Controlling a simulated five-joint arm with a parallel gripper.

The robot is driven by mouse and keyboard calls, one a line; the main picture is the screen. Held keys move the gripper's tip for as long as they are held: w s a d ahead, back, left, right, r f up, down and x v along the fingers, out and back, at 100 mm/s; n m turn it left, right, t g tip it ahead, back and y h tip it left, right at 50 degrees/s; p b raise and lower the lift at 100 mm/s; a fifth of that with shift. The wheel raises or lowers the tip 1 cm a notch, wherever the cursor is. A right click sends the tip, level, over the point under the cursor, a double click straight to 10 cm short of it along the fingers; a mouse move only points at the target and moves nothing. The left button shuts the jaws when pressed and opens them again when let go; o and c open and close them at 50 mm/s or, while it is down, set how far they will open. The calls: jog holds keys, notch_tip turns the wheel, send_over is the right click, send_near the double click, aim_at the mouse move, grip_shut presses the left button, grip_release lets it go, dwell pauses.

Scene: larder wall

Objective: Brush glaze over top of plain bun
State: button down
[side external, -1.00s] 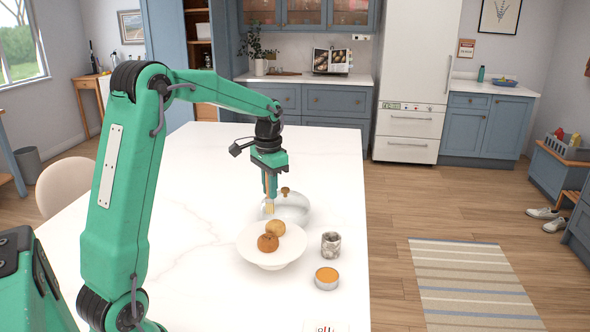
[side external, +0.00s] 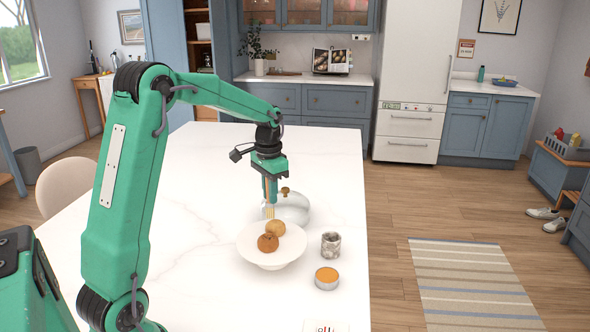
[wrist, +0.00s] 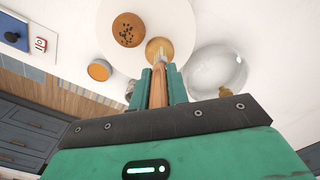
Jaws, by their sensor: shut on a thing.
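My gripper (side external: 270,198) is shut on the wooden handle of a brush (wrist: 157,88), which points down with pale bristles. In the side view the bristles (side external: 268,212) are at the far edge of the plain bun (side external: 276,228). In the wrist view the bristles cover part of the plain bun; I cannot tell whether they touch it. The plain bun is light golden and sits on a white plate (side external: 249,244). A darker bun (side external: 268,243) with dark specks on top sits beside it. A small round pot of orange glaze (side external: 327,278) stands to the right of the plate.
A clear glass dome (side external: 296,209) with a wooden knob stands just behind the plate. A grey mottled cup (side external: 331,244) is right of the plate. A card (side external: 325,326) lies at the front edge. The white table (side external: 190,225) is clear to the left.

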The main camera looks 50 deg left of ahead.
jog(key=shift+f, duration=1)
dwell(0.5)
jog(key=shift+w+d+r, duration=0.1)
jog(key=shift+w+d, duration=0.6)
jog(key=shift+d, duration=0.1)
jog(key=shift+s+a, duration=0.1)
jog(key=shift+s+a, duration=0.65)
jog(key=shift+a, duration=0.05)
jog(key=shift+w, duration=0.1)
jog(key=shift+w+d, duration=0.65)
jog(key=shift+d, duration=0.15)
jog(key=shift+s+a, duration=0.1)
